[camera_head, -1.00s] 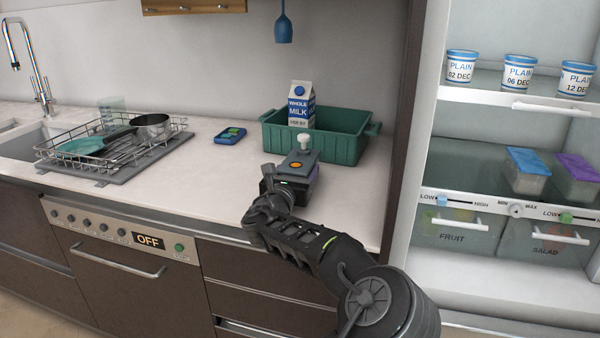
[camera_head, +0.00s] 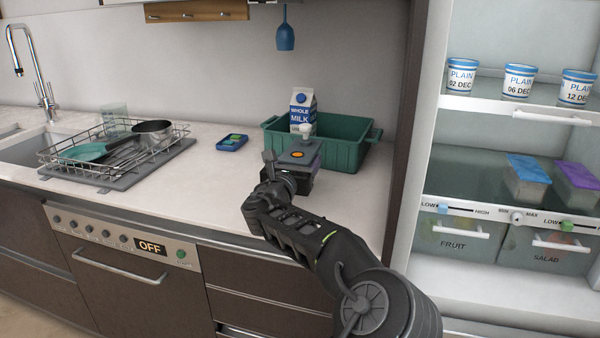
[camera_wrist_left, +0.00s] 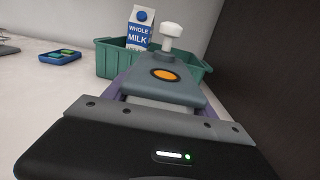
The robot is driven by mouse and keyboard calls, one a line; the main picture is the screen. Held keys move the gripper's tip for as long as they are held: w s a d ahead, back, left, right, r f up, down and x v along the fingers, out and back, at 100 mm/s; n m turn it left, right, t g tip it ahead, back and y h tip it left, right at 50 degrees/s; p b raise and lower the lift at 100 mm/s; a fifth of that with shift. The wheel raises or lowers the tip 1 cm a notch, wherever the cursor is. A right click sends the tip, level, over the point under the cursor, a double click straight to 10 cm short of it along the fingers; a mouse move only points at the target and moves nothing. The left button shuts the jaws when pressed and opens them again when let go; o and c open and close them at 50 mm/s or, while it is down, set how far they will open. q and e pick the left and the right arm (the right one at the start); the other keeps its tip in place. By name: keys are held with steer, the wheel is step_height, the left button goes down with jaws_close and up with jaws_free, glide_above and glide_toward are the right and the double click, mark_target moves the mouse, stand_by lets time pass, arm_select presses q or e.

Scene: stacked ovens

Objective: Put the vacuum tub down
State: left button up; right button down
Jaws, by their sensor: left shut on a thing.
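The vacuum tub (camera_head: 299,153) has a grey lid with an orange button and a white knob. My left gripper (camera_head: 292,172) is shut on it, over the worktop just in front of the green crate. In the left wrist view the tub's lid (camera_wrist_left: 165,75) is straight ahead and looks about level, with purplish edges at its sides. The gripper body hides much of the tub's lower part, and I cannot tell whether its base touches the worktop. My right gripper is not in view.
The green crate (camera_head: 345,157) holds a milk carton (camera_head: 303,108). A blue case (camera_head: 232,142) lies left of it. A dish rack (camera_head: 75,160) stands farther left. The worktop (camera_head: 200,185) between is clear. Right stands an open fridge (camera_head: 470,180) behind a dark panel (camera_head: 405,140).

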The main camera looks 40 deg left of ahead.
arm_select(q)
step_height(320, 180, up, 5)
steer(key=shift+r+p, duration=0.15)
steer(key=shift+p, duration=0.2)
stand_by(0.5)
